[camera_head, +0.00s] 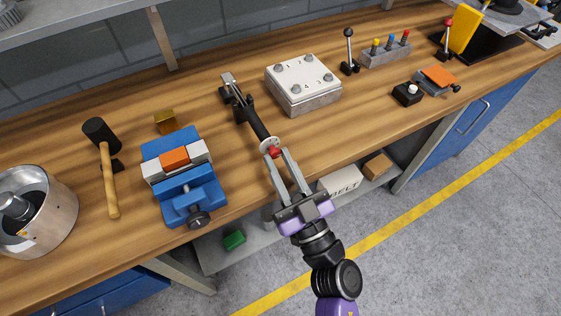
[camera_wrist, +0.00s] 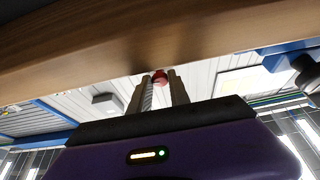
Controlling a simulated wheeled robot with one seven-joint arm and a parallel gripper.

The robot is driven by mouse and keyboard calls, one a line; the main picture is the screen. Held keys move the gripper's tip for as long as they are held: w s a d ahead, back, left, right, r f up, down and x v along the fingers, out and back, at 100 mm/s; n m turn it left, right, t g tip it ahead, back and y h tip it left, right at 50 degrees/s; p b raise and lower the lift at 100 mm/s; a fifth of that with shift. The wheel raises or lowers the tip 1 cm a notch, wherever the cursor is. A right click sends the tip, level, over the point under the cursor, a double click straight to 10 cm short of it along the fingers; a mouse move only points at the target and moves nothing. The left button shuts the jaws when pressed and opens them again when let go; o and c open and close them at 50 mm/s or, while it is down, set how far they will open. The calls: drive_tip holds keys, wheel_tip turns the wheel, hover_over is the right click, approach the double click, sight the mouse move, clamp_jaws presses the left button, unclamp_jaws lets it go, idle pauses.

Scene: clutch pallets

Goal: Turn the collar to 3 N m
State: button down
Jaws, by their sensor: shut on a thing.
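A tool with a black handle (camera_head: 256,124) lies in a dark stand on the workbench and points toward the bench's front edge. A pale disc sits at its near end, with a small red collar (camera_head: 274,152) there; the red part also shows in the wrist view (camera_wrist: 160,76). My gripper (camera_head: 273,154) reaches in from the front, its two long fingers shut on the red collar, one on each side. In the wrist view the fingertips (camera_wrist: 161,80) flank the red part. Any scale or 3 N m mark is too small to read.
A blue vise (camera_head: 184,190) with an orange block stands left of the tool, and a mallet (camera_head: 106,165) lies further left. A grey bolted box (camera_head: 303,84) stands to the right. The bench's front edge runs just below my fingertips. A shelf lies under the bench.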

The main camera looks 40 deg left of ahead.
drive_tip(key=n+g, duration=0.1)
drive_tip(key=n, duration=0.1)
drive_tip(key=n+g+p, duration=0.1)
drive_tip(key=n, duration=0.2)
drive_tip(key=n+g+p, duration=0.1)
drive_tip(key=n, duration=0.1)
drive_tip(key=shift+w+d+r+n+g+y, duration=0.2)
drive_tip(key=shift+w+n+g+y, duration=0.1)
drive_tip(key=shift+g+y, duration=0.1)
drive_tip(key=n+g+p, duration=0.1)
drive_tip(key=n, duration=0.2)
drive_tip(key=n+g+h+p, duration=0.1)
drive_tip(key=n+g, duration=0.1)
drive_tip(key=n, duration=0.2)
drive_tip(key=shift+w+r, duration=0.15)
drive_tip(key=shift+r, duration=0.05)
drive_tip(key=n+h+p, duration=0.1)
drive_tip(key=n, duration=0.2)
drive_tip(key=n+g+p, duration=0.1)
drive_tip(key=n, duration=0.2)
drive_tip(key=shift+r+g+h+p, duration=0.2)
drive_tip(key=shift+g+h+p, duration=0.1)
drive_tip(key=shift+h+p, duration=0.1)
drive_tip(key=shift+r+n+h+p, duration=0.1)
drive_tip(key=shift+n+h+p, duration=0.7)
drive_tip(key=shift+n, duration=0.9)
drive_tip(key=c, duration=1.2)
unclamp_jaws()
drive_tip(key=shift+c, duration=0.2)
